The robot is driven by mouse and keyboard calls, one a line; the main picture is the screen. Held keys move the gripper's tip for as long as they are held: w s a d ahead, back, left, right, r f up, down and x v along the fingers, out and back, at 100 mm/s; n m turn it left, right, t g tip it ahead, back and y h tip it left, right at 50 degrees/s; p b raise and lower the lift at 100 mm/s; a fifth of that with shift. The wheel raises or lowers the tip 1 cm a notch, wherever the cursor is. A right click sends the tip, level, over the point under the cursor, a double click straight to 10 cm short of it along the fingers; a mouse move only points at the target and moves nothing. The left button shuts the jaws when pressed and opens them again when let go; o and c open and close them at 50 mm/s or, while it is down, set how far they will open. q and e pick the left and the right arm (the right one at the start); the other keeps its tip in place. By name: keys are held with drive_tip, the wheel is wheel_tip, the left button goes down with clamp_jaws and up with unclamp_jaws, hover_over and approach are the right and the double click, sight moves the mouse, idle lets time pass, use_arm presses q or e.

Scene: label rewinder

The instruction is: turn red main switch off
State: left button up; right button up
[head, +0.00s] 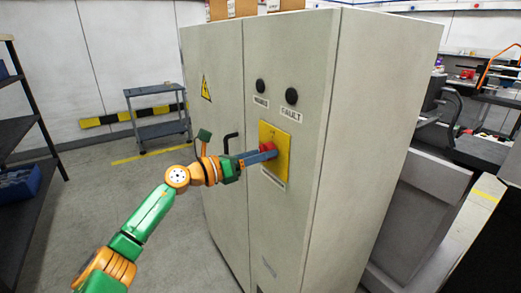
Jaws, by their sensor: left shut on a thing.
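The red main switch (267,147) sits on a yellow plate (281,164) on the right door of a tall grey cabinet (220,100). My left gripper (268,153) reaches the switch from the left, its blue-grey fingers shut on the red handle. The fingers hide part of the handle, so its exact angle is hard to tell. My right gripper does not show.
Two round black indicators (291,96) with labels sit above the plate. A grey cart (158,118) stands behind left, shelving (18,130) at far left, machinery (425,190) at right. Floor left of the cabinet is clear.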

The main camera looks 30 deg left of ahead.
use_arm(q)
drive_tip(key=n+p, duration=0.4)
drive_tip(key=n, duration=0.2)
drive_tip(key=shift+r, duration=0.2)
drive_tip(key=n+p, duration=0.2)
drive_tip(key=n, duration=0.3)
drive_tip(key=shift+p, duration=0.35)
drive_tip(key=shift+f+n, duration=0.1)
drive_tip(key=shift+n, duration=0.2)
drive_tip(key=o, duration=1.4)
drive_tip(key=shift+d, duration=0.1)
